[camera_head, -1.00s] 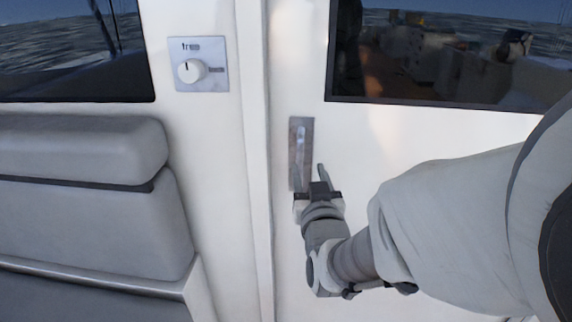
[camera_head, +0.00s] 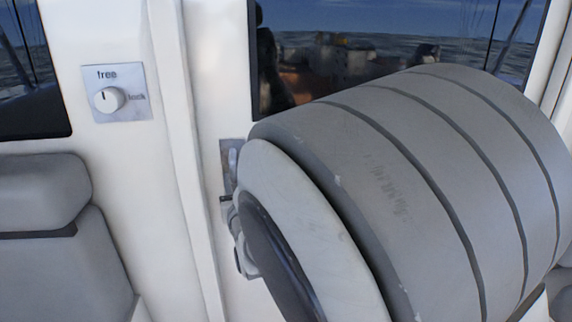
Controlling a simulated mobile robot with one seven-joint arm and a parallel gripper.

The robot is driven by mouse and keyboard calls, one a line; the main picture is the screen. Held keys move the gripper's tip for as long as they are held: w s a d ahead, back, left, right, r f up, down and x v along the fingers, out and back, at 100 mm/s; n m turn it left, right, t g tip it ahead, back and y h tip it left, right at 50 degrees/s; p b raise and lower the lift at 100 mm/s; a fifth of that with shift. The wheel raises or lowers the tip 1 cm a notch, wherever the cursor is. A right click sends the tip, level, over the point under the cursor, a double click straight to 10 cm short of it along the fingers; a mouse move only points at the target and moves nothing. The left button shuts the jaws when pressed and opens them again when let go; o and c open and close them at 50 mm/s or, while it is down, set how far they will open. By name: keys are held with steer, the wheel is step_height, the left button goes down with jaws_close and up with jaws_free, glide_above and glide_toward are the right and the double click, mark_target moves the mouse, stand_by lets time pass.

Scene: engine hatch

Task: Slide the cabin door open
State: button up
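The cabin door (camera_head: 222,95) is a white panel with a dark window (camera_head: 330,50). Its left edge meets the white frame with no visible gap. A narrow upright metal handle (camera_head: 229,160) is set near that edge, its right side partly covered by my arm. My gripper (camera_head: 227,198) is at the lower end of the handle. Only a small part of it shows, and my large grey arm link hides the rest. I cannot tell whether its fingers are open or touch the handle. A white knob (camera_head: 107,100) on a plate left of the door has its mark pointing up toward "free".
A grey cushioned seat (camera_head: 50,250) stands at the lower left, beside the wall. Another dark window (camera_head: 35,100) is at the upper left. My arm fills much of the middle and right, hiding most of the door's lower part.

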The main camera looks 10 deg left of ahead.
jaws_close()
stand_by(1.1)
